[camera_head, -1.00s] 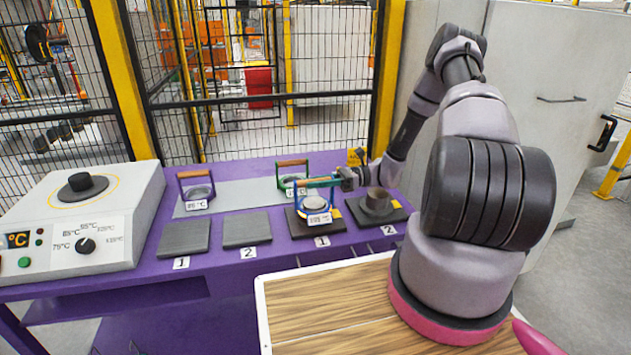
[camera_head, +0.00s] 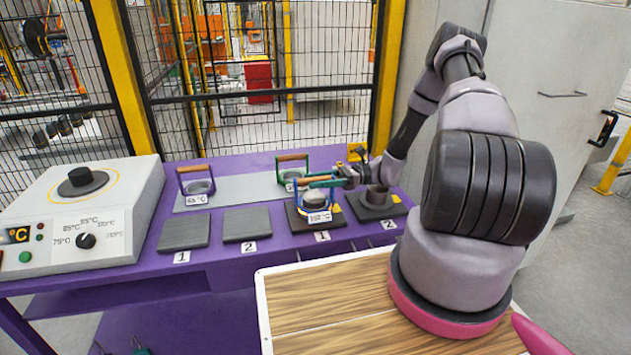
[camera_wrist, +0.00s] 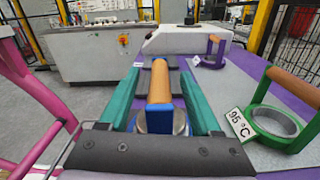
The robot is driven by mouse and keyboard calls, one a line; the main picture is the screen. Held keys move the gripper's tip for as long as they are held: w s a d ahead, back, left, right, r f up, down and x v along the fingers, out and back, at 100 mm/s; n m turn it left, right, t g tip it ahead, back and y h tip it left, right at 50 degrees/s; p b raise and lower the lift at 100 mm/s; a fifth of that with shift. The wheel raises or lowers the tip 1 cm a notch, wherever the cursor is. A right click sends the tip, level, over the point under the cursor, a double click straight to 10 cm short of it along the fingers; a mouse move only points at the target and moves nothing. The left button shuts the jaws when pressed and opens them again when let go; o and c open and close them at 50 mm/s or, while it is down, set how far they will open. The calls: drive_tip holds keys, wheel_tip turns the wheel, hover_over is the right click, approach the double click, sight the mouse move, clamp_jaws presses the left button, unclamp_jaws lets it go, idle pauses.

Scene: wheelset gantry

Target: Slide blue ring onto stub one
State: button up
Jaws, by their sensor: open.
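The blue ring (camera_head: 331,200) has a blue frame, an orange-brown wooden handle and a white label. It stands upright at stub one (camera_head: 316,197), on the dark base marked 1 (camera_head: 300,223), and appears to sit around the stub. The ring's lower part is partly hidden by its label. My gripper (camera_head: 322,182) is at the handle. In the wrist view, my gripper's green fingers (camera_wrist: 162,103) stand open on both sides of the handle of the blue ring (camera_wrist: 158,114), with gaps between.
A green ring (camera_head: 283,175) labelled 95 °C stands close behind. A purple ring (camera_head: 184,187) stands farther left. Stub two (camera_head: 378,194) is bare on its base at the right. Two flat dark plates (camera_head: 184,234) lie left of base 1, beside a heater (camera_head: 70,215).

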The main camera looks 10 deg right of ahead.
drive_tip(key=d, duration=1)
drive_tip(key=shift+d, duration=0.25)
drive_tip(key=shift+r, duration=0.1)
